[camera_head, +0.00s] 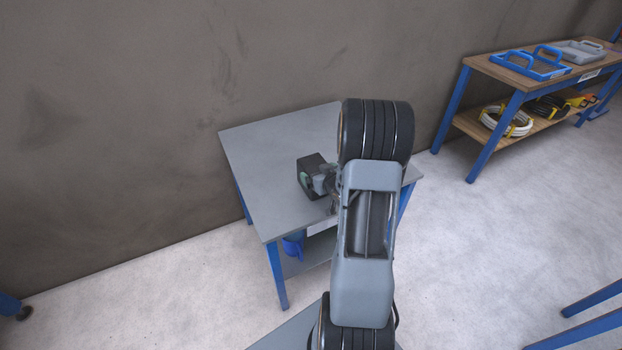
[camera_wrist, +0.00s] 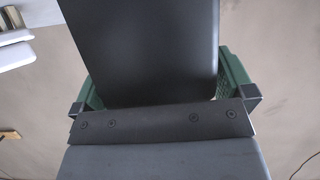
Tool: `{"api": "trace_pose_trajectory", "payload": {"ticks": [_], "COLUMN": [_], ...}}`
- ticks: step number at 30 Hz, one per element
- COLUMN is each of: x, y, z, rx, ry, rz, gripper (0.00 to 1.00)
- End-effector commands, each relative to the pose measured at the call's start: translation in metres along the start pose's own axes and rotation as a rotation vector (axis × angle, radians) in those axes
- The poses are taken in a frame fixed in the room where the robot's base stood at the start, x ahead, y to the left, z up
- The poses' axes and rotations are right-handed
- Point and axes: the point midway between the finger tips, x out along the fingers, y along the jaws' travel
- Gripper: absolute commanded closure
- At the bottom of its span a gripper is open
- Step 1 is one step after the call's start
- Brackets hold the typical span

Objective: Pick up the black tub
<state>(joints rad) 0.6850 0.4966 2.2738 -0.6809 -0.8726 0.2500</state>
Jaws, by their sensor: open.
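The black tub (camera_head: 311,162) is a dark boxy shape at the grey table, partly hidden behind my gripper (camera_head: 316,181) in the head view. In the wrist view the tub (camera_wrist: 150,45) is a smooth black surface that fills the upper middle. My gripper (camera_wrist: 165,85) is open there, with a green finger pad on each side of the tub. The lower part of the tub is hidden behind my gripper's dark body. I cannot tell whether the pads touch it.
The grey table (camera_head: 255,190) has blue legs, and its left and front top is bare. A blue item (camera_head: 292,246) sits beneath it. A brown wall (camera_head: 120,120) stands behind. A wooden-topped bench (camera_head: 495,68) at the right holds a blue tray (camera_head: 530,66) and a grey tray (camera_head: 580,51).

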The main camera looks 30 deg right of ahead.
Motion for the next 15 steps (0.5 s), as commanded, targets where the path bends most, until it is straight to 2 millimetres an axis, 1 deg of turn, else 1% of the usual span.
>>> {"api": "trace_pose_trajectory", "payload": {"ticks": [7, 15], "x": [0.0010, 0.0008], "y": [0.0001, 0.0001], "z": [-0.0001, -0.0001], "rx": [0.000, 0.000], "ry": [0.000, 0.000], "rz": [0.000, 0.000], "gripper": [0.00, 0.26]}}
